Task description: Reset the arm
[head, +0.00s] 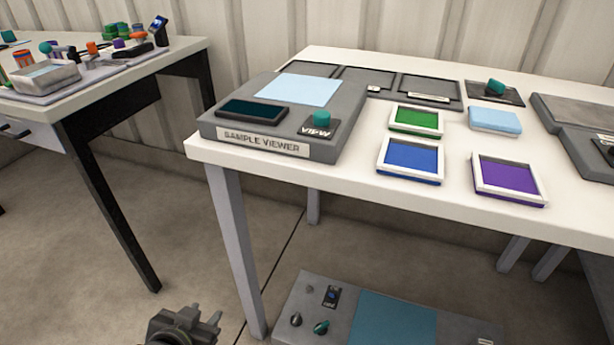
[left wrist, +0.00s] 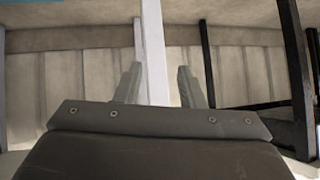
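My left gripper (head: 200,318) shows at the bottom edge of the head view, low over the floor, in front of the white table (head: 460,210) and left of its front leg (head: 237,250). In the left wrist view its two fingers (left wrist: 157,85) stand apart with nothing held between them; a pale table leg (left wrist: 153,50) shows behind the gap. The rest of the left arm is mostly cut off by the frame. My right gripper is in neither view.
The white table bears a sample viewer (head: 265,150), green (head: 416,120), blue (head: 410,160) and purple (head: 508,180) trays, and a light-blue block (head: 495,119). A grey panel with knobs (head: 335,310) is below. Another table (head: 110,80) with clutter stands left. Open floor lies between the tables.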

